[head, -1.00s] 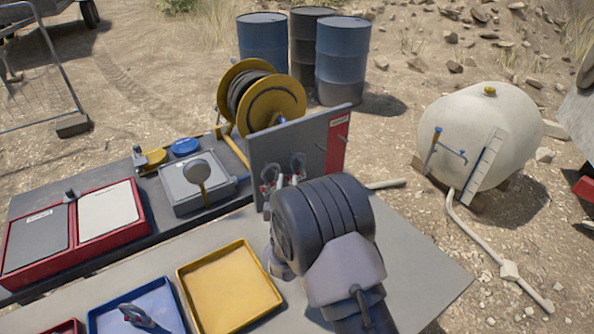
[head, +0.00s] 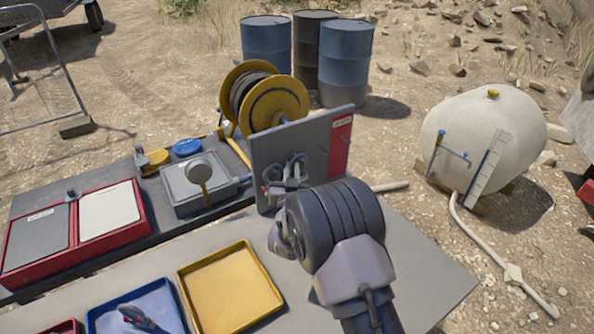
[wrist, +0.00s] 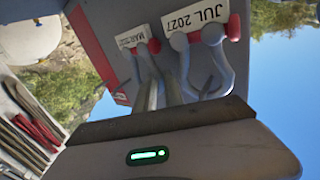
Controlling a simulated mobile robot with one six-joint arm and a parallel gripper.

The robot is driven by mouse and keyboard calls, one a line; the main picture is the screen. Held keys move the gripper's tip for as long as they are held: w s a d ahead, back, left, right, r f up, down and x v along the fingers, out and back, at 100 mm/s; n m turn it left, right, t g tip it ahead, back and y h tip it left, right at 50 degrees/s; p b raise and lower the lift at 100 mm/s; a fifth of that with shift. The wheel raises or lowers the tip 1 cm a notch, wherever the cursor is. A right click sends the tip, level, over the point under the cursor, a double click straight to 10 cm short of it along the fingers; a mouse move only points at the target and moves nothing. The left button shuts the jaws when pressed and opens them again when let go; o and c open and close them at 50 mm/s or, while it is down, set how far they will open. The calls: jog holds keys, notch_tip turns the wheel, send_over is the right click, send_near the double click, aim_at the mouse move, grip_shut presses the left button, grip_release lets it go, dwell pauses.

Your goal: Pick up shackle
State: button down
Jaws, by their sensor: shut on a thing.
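Two grey metal shackles with red pin ends hang close together at the grey board in the wrist view. The left shackle (wrist: 150,62) has a tag starting "MAR". The right shackle (wrist: 212,58) has a white tag reading "JUL 2027". My gripper (wrist: 161,95) has its narrow fingers close together at the left shackle and is shut on it. The body of my wrist hides part of this contact. In the head view the shackles (head: 285,175) show small at the board, partly behind my wrist. Another shackle-like piece (head: 140,319) lies in the blue tray.
The upright grey board (head: 262,150) stands behind my wrist. A yellow tray (head: 230,290) and the blue tray (head: 100,315) are on the front table. A yellow hose reel (head: 275,105), a grey device (head: 185,190) and a red-framed case (head: 135,232) stand behind.

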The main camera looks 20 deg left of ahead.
jog(key=shift+r, duration=0.1)
jog(key=shift+r, duration=0.3)
jog(key=s+d+r+p, duration=0.2)
jog(key=s+d, duration=1)
jog(key=d, duration=0.1)
jog(key=shift+d+r, duration=0.25)
jog(key=shift+r, duration=0.1)
